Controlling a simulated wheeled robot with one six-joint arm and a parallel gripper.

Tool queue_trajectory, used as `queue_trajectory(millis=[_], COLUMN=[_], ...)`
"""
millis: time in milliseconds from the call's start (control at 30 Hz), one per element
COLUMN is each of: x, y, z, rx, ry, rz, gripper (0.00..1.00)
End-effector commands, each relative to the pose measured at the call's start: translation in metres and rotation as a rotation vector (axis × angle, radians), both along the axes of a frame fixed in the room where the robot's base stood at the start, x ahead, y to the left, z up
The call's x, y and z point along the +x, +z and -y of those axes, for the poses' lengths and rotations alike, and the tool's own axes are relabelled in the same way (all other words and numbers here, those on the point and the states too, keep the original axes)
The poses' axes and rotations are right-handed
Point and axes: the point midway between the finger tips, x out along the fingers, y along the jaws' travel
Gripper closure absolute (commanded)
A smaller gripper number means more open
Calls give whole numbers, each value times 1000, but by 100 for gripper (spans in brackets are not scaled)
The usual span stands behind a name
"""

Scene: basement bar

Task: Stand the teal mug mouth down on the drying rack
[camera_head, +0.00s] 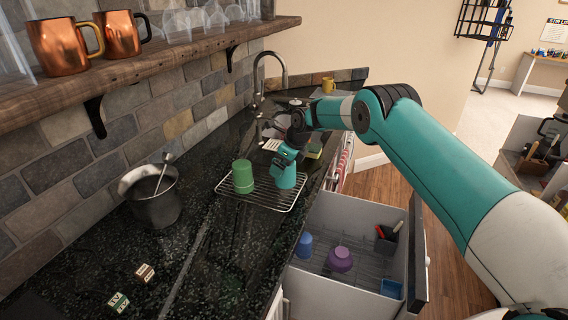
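The wire drying rack (262,200) lies on the dark counter, left of the open drawer. The teal mug (285,177) is at the rack's right part, upright in line and wider at its lower end, which looks like mouth down. Whether it rests on the wires or hangs just above is hard to tell. My gripper (287,158) is at the mug's top, reaching down from behind. Its fingers are small and blend with the mug, so their opening is unclear. A green cup (242,177) stands on the rack's left part, close to the teal mug.
An open drawer (345,210) on the right holds a purple mug (340,259), a blue cup (304,245) and a dark holder (386,240). A metal bucket (152,198) stands left. A faucet (270,72) and sink lie behind. A wooden shelf (150,62) hangs above left.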

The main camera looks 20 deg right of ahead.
Motion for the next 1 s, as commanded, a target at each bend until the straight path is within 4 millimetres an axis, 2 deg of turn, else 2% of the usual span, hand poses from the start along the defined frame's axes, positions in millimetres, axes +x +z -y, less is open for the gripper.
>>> queue_trajectory(millis=[233,367,467,800,1000], x=[-1,-4,-9,-31,-41], y=[1,13,30,110,145], z=[1,5,10,35,45], rx=[-1,0,0,0,0], ry=[-1,-1,-2,-1,0], rz=[-2,0,2,3,1], gripper=[1,1,1,1,1])
